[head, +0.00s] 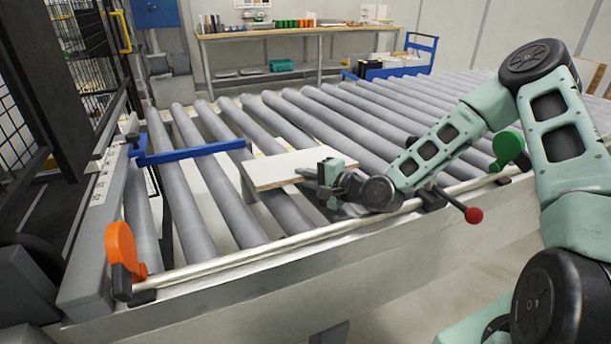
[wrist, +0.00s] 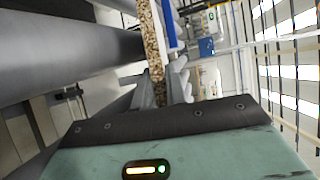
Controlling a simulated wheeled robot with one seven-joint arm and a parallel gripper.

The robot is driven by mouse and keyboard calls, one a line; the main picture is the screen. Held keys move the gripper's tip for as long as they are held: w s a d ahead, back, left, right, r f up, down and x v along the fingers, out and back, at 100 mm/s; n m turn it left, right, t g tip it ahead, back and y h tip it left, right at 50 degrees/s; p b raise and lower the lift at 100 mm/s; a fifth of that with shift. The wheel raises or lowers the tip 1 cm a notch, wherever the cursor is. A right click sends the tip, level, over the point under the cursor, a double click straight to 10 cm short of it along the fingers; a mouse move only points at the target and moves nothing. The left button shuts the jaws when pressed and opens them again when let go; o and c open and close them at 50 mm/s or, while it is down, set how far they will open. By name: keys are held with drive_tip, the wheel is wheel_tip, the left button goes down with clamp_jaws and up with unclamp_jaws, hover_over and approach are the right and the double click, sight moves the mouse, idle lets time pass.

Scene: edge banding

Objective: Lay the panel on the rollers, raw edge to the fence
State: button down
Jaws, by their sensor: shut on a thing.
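The panel (head: 285,167) is a flat white board, roughly level over the rollers (head: 232,192) in the head view. I cannot tell whether it touches them. My gripper (head: 322,176) is shut on its right end. In the wrist view the panel (wrist: 154,45) shows edge-on, with a raw, speckled chipboard edge running up from my gripper (wrist: 167,90). A long silver rail (head: 260,248), possibly the fence, runs along the near side of the rollers, apart from the panel.
A blue bar (head: 190,153) crosses the rollers left of the panel. An orange part (head: 121,250) and a green part (head: 507,147) stand at the near rail, with a red knob (head: 473,215) between them. A workbench (head: 290,31) is behind. Rollers at the back right are clear.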

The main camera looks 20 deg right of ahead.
drive_tip(key=shift+c, duration=2)
unclamp_jaws()
drive_tip(key=p+v, duration=0.2)
drive_tip(key=v, duration=0.5)
drive_tip(key=shift+s+d+r, duration=0.1)
drive_tip(key=shift+s, duration=0.2)
